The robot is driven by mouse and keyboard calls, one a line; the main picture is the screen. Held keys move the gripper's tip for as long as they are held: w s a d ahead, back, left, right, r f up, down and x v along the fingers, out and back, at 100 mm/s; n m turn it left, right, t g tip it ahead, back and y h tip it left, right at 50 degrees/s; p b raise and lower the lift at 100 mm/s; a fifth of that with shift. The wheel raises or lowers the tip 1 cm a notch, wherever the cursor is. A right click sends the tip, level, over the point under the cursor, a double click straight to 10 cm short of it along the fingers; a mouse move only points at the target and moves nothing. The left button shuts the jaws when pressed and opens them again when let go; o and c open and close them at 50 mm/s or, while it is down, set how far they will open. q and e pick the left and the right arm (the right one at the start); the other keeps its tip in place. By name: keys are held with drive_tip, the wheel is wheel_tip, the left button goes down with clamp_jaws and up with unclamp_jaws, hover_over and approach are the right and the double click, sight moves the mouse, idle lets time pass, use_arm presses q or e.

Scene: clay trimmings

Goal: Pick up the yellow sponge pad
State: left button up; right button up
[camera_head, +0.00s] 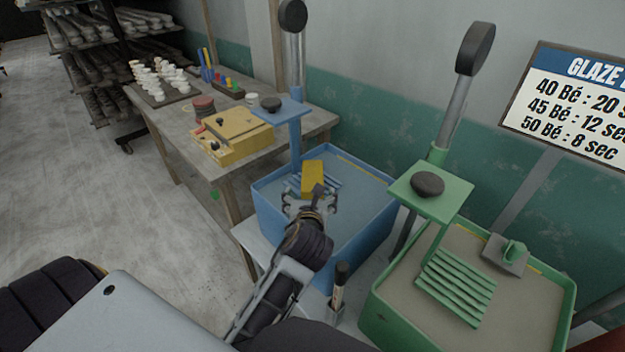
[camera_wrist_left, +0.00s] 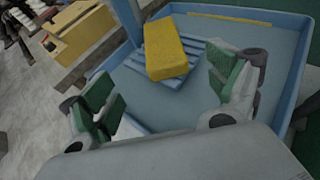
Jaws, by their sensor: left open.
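The yellow sponge pad (camera_head: 313,178) lies on the slatted blue rack (camera_head: 328,181) in the blue tub (camera_head: 268,208). In the left wrist view the yellow sponge pad (camera_wrist_left: 165,50) sits ahead of my left gripper (camera_wrist_left: 168,92), beyond its fingertips and roughly between their lines. My left gripper (camera_head: 312,200) is open and empty, with its green finger pads spread apart. It is over the blue tub, on the near side of the pad, and does not appear to touch it. My right gripper is not in view.
A green tub (camera_head: 556,318) with a green slatted rack (camera_head: 458,287) stands to the right. A blue post with a plate (camera_head: 283,111) rises behind the blue tub. A wooden table (camera_head: 235,172) with a yellow box (camera_head: 235,130) stands at the left.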

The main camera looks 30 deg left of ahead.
sight(312, 183)
use_arm(q)
drive_tip(key=x, duration=0.6)
drive_tip(key=shift+w+f, duration=0.1)
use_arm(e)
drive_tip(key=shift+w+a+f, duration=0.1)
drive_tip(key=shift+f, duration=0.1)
use_arm(q)
drive_tip(key=shift+w+a+f+b, duration=0.2)
drive_tip(key=shift+w+f+b, duration=0.1)
drive_tip(key=shift+w, duration=0.15)
drive_tip(key=shift+x, duration=2.05)
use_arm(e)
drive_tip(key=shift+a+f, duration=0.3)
use_arm(q)
drive_tip(key=shift+d, duration=0.2)
drive_tip(key=shift+c, duration=0.5)
drive_tip(key=c, duration=1.1)
drive_tip(key=shift+r, duration=0.15)
